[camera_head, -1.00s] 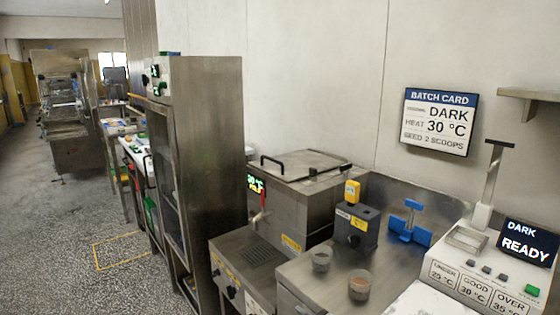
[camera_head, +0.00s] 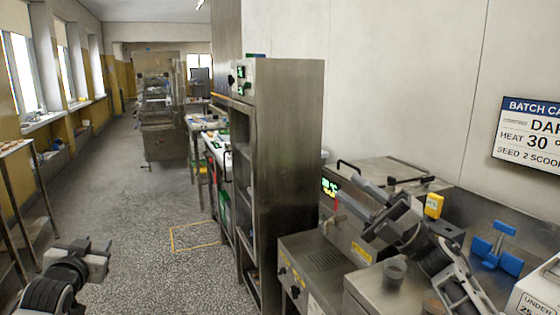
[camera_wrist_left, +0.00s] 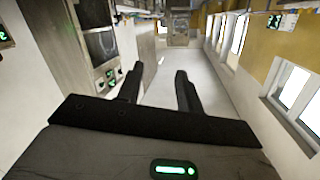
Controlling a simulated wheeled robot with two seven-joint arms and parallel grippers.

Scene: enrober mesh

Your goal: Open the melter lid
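The melter (camera_head: 345,215) is a steel box against the wall, with a green display on its front. Its flat steel lid (camera_head: 378,168) lies shut on top, with a black bar handle (camera_head: 348,163) standing at the left edge. My right gripper (camera_head: 368,208) reaches in from the lower right, in front of the melter's right side. Its fingers look apart and empty, and it hides part of the melter. Whether it touches the melter is unclear. My left gripper (camera_head: 104,258) is low over the floor at the left. In the left wrist view (camera_wrist_left: 160,80) its fingers are apart and empty.
A tall steel cabinet (camera_head: 285,170) stands left of the melter. The floor aisle at left is open.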

